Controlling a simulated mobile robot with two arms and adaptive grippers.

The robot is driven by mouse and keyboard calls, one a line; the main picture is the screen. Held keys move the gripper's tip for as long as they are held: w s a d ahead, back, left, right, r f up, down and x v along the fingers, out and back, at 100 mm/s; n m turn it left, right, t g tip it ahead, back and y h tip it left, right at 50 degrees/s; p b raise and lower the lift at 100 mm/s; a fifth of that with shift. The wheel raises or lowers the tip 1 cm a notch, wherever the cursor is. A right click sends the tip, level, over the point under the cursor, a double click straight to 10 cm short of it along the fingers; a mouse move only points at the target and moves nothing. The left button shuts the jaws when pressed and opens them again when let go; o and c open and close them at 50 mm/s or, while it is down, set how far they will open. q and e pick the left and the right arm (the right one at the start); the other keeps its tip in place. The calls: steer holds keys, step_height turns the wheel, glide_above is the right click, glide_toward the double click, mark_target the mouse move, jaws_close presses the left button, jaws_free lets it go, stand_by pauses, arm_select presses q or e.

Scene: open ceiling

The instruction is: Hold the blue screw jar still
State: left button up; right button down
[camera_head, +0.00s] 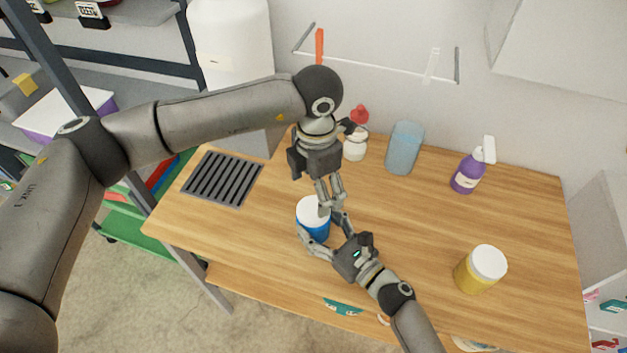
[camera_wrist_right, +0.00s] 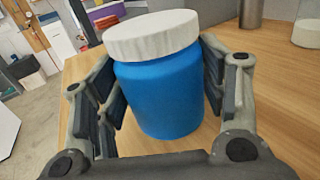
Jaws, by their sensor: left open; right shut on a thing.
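The blue screw jar (camera_head: 318,231) with a white lid (camera_head: 311,208) stands upright on the wooden table. My right gripper (camera_head: 322,234) is shut on the jar's body from the front right. In the right wrist view the blue jar (camera_wrist_right: 165,92) sits between the two fingers of my right gripper (camera_wrist_right: 165,100), and its white lid (camera_wrist_right: 150,35) is on top. My left gripper (camera_head: 330,200) is open and points down just above and beside the lid's right edge. I cannot tell whether its fingers touch the lid.
A yellow jar (camera_head: 474,276) with a white lid stands at the right. A purple spray bottle (camera_head: 468,174), a clear blue cup (camera_head: 404,148) and a small white bottle with a red top (camera_head: 356,145) stand at the back. A dark vent grille (camera_head: 222,178) lies at the left.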

mark_target(313, 209)
arm_select(q)
steer(key=n, duration=0.5)
steer(key=shift+r, duration=0.15)
steer(key=n, duration=0.3)
steer(key=shift+r, duration=0.1)
steer(key=n, duration=0.5)
steer(key=shift+a+r, duration=0.15)
steer(key=n, duration=0.4)
steer(key=shift+a+r, duration=0.1)
steer(key=shift+r, duration=0.05)
steer(key=shift+f, duration=4.05)
